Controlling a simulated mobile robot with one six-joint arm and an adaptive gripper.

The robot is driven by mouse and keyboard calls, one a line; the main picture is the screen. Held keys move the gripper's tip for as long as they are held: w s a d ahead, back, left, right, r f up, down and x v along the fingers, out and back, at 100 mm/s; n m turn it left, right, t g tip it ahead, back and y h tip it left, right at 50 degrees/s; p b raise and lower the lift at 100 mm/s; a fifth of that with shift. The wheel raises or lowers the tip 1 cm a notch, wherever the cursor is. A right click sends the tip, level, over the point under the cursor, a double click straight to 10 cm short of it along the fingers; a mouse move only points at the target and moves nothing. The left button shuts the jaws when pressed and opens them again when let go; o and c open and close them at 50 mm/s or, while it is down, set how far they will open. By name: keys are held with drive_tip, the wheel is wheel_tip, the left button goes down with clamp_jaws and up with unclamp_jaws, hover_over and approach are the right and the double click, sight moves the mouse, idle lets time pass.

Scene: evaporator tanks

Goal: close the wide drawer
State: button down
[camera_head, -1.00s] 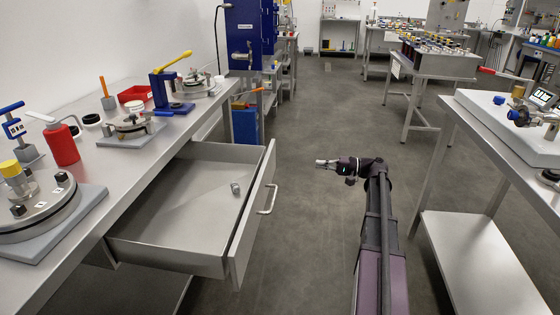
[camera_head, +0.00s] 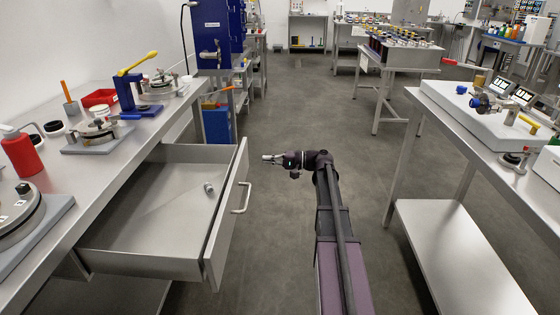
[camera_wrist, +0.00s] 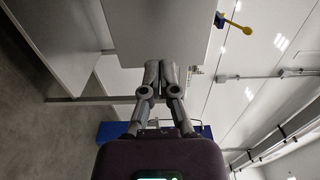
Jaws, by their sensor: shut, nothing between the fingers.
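The wide drawer (camera_head: 150,254) is pulled far out from under the left workbench. It is a grey metal box with a bar handle (camera_head: 241,198) on its front panel. A small metal cylinder (camera_head: 209,188) lies inside it. My gripper (camera_head: 268,158) is shut and empty, beyond the drawer's far front corner and just to the right of it, pointing left. In the wrist view my gripper (camera_wrist: 161,64) shows its two fingers together, in front of a flat grey panel (camera_wrist: 165,28). I cannot tell whether the fingertips touch anything.
The left workbench (camera_head: 60,195) carries a red bottle (camera_head: 19,152), clamp devices and a blue press (camera_head: 135,95). A blue cabinet (camera_head: 218,35) stands beyond the drawer. A right-hand table (camera_head: 440,108) has a lower shelf (camera_head: 455,250). The floor between is clear.

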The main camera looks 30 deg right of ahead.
sight(246, 159)
drive_tip(key=shift+x, duration=2.6)
drive_tip(key=shift+w, duration=0.1)
